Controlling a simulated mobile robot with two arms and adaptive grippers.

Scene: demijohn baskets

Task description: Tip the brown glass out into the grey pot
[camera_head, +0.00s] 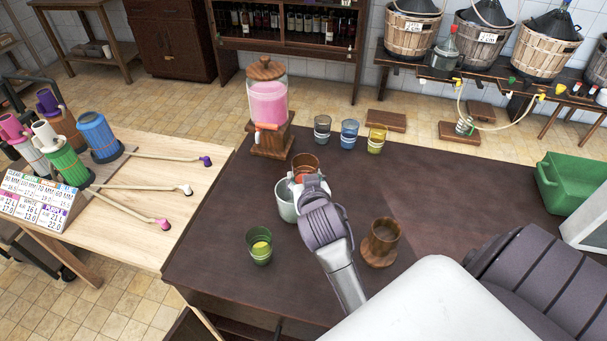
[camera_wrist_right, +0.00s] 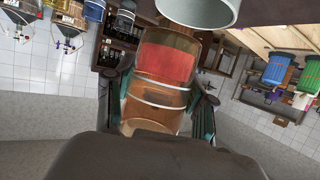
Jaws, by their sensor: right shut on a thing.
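A brown glass (camera_head: 305,164) is held over the far side of the grey pot (camera_head: 286,205) on the dark table. My right gripper (camera_head: 308,183) is shut on it and partly hides both. In the right wrist view the brown see-through glass (camera_wrist_right: 160,85) sits between the fingers (camera_wrist_right: 160,105), with a red patch showing in it; whether that is liquid inside is hard to tell. The grey pot's rim (camera_wrist_right: 205,22) is close by at the top of that view. The exact tilt of the glass is unclear. The inside of the pot is hidden. My left gripper is out of view.
A green glass (camera_head: 259,246) is left of the arm. A pink-filled dispenser (camera_head: 268,103) and several small glasses (camera_head: 349,134) stand behind. A green crate (camera_head: 568,184) is at right. The table's middle right is clear.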

